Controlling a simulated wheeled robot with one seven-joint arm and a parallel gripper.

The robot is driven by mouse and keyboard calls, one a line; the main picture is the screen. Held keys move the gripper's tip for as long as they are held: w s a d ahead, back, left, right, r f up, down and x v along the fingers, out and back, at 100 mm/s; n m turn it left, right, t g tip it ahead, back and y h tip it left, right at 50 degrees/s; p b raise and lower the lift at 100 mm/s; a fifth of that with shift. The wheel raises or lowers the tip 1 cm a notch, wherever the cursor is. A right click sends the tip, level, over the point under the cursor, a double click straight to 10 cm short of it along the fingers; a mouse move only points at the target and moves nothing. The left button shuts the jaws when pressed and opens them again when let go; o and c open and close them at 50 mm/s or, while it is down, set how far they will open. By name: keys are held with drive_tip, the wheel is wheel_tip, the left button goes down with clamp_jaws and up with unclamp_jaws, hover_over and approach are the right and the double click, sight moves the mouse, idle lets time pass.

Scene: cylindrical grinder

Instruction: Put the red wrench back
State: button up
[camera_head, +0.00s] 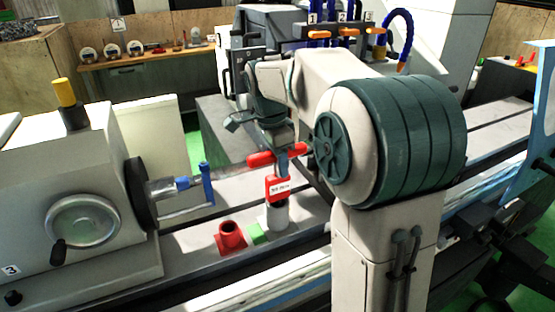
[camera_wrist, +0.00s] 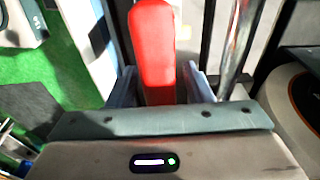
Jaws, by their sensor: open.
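The red wrench shows in the wrist view as a thick red handle (camera_wrist: 154,45), lying lengthwise between my open fingers. My gripper (camera_wrist: 163,88) has one finger on each side of it; I cannot tell if either touches. In the head view a red bar (camera_head: 262,158), likely the same wrench, lies roughly level at the end of my arm. My gripper (camera_head: 279,150) is partly hidden there by its own wrist and the red bar. The far end of the wrench is hidden.
The headstock with handwheel (camera_head: 84,222) is at left. A shelf (camera_head: 148,58) stands behind.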

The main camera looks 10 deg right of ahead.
drive_tip(key=r, duration=0.4)
drive_tip(key=a+r, duration=0.1)
drive_tip(key=r, duration=0.7)
drive_tip(key=shift+s+a+r, duration=0.1)
drive_tip(key=shift+s+a, duration=0.1)
drive_tip(key=shift+a, duration=0.05)
drive_tip(key=s+f+n+t, duration=0.1)
drive_tip(key=s+f+n, duration=0.7)
drive_tip(key=s, duration=0.3)
drive_tip(key=s+d+f+n+t+y, duration=0.1)
drive_tip(key=s+f+n+t, duration=0.1)
drive_tip(key=s+f+n, duration=0.5)
drive_tip(key=s+f, duration=0.1)
drive_tip(key=s, duration=0.3)
drive_tip(key=shift+s+d+f+n, duration=0.25)
drive_tip(key=shift+s+f+n, duration=0.1)
drive_tip(key=shift+f+n, duration=0.05)
